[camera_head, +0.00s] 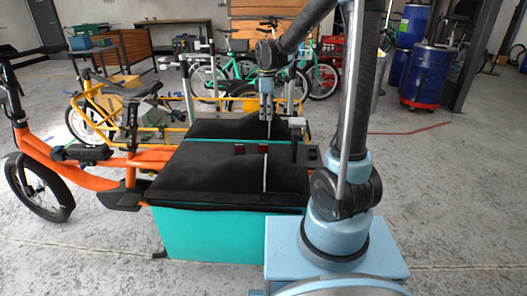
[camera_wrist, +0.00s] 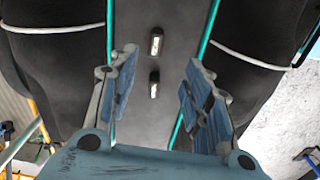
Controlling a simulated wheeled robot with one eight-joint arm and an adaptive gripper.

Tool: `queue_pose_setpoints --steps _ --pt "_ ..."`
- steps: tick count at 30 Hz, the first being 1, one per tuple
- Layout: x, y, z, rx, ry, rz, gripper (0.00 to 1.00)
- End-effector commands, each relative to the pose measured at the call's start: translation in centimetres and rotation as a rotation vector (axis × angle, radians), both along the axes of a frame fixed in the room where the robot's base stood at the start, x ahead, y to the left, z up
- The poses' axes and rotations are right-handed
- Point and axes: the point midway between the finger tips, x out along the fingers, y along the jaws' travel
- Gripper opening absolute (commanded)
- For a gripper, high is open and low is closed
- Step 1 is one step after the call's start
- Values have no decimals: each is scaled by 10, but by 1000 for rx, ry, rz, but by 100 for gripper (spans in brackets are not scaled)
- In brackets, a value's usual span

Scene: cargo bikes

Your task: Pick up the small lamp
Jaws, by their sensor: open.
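Two small lamp-like pieces lie on a dark strip between the two black-covered halves of a teal cargo box (camera_head: 215,237). In the wrist view, one piece (camera_wrist: 156,43) lies farther out and the other (camera_wrist: 154,84) nearer, both pale and dark. In the head view, they seem to be the dark red pieces, one at left (camera_head: 239,149) and one at right (camera_head: 263,149). I cannot tell which is the small lamp. My gripper (camera_head: 267,117) is open and empty above the box, pointing down. In the wrist view its fingers (camera_wrist: 158,90) spread either side of the nearer piece, apart from it.
An orange cargo bike (camera_head: 95,174) stands at left, joined to the box. A yellow bike (camera_head: 95,112) is behind it. Blue barrels (camera_head: 427,75) stand at back right.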

Motion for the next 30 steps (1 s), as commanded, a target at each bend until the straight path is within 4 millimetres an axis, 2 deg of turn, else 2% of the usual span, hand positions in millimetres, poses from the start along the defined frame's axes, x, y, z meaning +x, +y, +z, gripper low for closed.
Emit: queue_pose_setpoints --steps 5,24,30 --pt "4 5 -11 -1 3 21 45" --pt "4 6 -107 -1 2 20 45" --pt "4 6 -122 -1 2 20 45"
